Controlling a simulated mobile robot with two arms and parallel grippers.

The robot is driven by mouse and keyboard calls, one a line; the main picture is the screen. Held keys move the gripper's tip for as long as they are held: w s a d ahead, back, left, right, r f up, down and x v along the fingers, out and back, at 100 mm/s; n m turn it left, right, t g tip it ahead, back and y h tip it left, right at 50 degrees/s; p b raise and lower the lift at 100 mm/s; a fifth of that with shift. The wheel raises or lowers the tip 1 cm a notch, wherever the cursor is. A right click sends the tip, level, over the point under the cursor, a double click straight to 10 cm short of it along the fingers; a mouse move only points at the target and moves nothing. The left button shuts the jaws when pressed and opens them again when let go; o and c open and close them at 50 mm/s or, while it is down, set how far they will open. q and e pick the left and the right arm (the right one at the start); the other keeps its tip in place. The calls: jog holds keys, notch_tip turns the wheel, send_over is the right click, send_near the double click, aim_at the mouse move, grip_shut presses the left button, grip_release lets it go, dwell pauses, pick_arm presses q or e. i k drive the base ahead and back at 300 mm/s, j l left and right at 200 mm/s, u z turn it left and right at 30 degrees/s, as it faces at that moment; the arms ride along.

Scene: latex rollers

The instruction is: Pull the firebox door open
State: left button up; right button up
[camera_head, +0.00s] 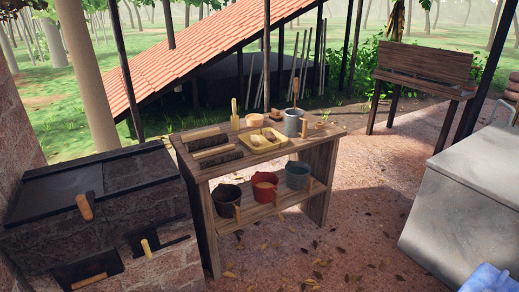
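A brick stove (145,215) stands at the left with a dark metal top (130,172). Low on its front is a dark door (70,270) with a horizontal wooden handle (90,281), cut by the bottom edge of the picture. To its right is a second dark door (135,243) with a short light wooden handle (146,248). I cannot tell for sure which is the firebox door, or whether either stands ajar. A wooden handle (85,206) also sticks out at the front of the top plate.
A wooden table (320,150) right of the stove holds rollers (212,147), a yellow tray (263,139) and a metal pot (293,122), with buckets (265,186) on its shelf. A grey block (455,205) stands at the right. Leaf-strewn ground (345,235) between is open.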

aim_at(80, 186)
jog(key=i+l+u, duration=0.2)
jog(key=u, duration=1.25)
jog(key=i+l, duration=0.2)
jog(key=l, duration=0.15)
jog(key=i+l+u, duration=0.1)
jog(key=l, duration=0.25)
jog(key=i+l+u, duration=0.1)
jog(key=i+l, duration=0.2)
jog(key=l, duration=0.1)
